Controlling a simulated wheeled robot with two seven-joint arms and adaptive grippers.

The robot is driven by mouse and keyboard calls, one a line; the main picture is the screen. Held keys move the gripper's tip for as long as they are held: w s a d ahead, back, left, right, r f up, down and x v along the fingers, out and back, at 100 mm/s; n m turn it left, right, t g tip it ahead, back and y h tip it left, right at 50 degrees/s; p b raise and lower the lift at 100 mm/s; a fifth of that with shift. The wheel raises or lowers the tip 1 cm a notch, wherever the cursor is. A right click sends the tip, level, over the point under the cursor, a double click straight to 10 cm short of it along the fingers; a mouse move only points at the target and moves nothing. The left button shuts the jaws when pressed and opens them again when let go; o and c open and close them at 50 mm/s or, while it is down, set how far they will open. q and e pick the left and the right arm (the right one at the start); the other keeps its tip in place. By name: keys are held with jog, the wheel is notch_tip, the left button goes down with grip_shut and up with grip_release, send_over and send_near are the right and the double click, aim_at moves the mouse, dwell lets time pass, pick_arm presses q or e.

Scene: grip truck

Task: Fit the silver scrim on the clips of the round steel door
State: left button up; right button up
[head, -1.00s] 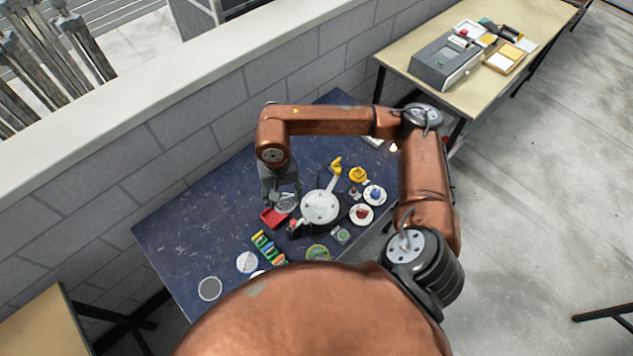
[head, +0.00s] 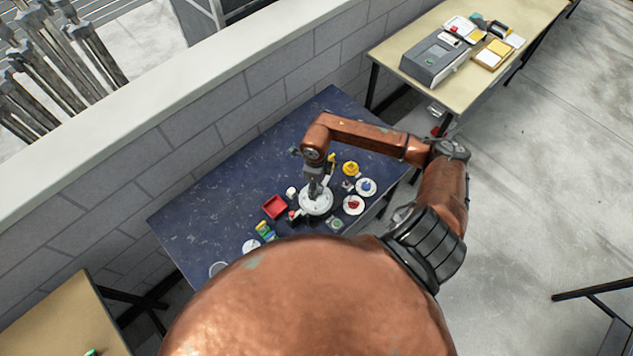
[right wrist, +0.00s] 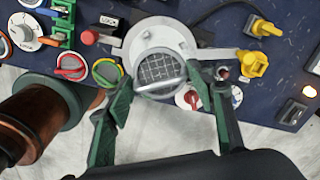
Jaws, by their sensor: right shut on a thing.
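The round steel door (head: 317,206) lies pale and flat on the dark blue table in the head view. It also shows in the right wrist view (right wrist: 140,40), partly covered by the scrim. The silver scrim (right wrist: 160,68) is a round mesh disc with a bright rim, seen over the near part of the door. My right gripper (right wrist: 172,78) is shut on the scrim, with its green fingers on either side. In the head view my right gripper (head: 315,186) is above the door and hides part of it. I cannot tell whether the scrim touches the clips. My left gripper is not in view.
A red tray (head: 275,206) stands left of the door. The table's back left is clear.

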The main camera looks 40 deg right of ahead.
jog(key=shift+f, duration=0.3)
jog(key=shift+f+b, duration=0.25)
jog(key=shift+b, duration=0.05)
jog(key=shift+f+b, duration=1.05)
jog(key=shift+f, duration=0.8)
jog(key=shift+f+b, duration=0.2)
jog(key=shift+b, duration=0.1)
pick_arm(q)
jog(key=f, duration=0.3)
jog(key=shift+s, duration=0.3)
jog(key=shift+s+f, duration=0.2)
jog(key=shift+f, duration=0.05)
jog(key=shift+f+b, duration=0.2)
jog(key=shift+b, duration=0.15)
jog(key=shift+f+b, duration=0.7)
pick_arm(e)
jog(key=shift+f, duration=0.5)
